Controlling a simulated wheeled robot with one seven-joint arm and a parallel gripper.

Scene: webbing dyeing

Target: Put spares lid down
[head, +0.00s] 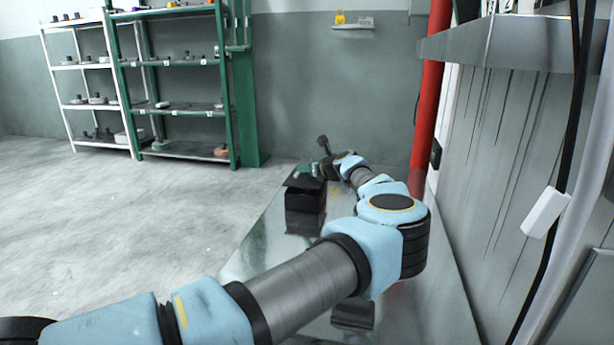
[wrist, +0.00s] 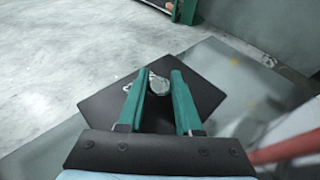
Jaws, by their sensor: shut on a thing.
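The spares lid (head: 300,182) is a flat dark square plate at the top of a black box (head: 305,200). In the wrist view the lid (wrist: 203,88) fills the middle and has a round silvery knob (wrist: 158,85). My gripper (head: 309,170) is above the lid. Its two teal fingers (wrist: 160,84) stand on either side of the knob, and it is shut on the lid by this knob. In the head view I cannot tell whether the lid touches the box rim. The lid hides the box opening.
The box stands on a shiny metal bench (head: 262,250). A small dark object (head: 353,314) lies near the bench's front, partly behind my arm. A red pipe (head: 429,90) and grey panels bound the right side. A green shelf rack (head: 180,105) stands back left, beyond open floor.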

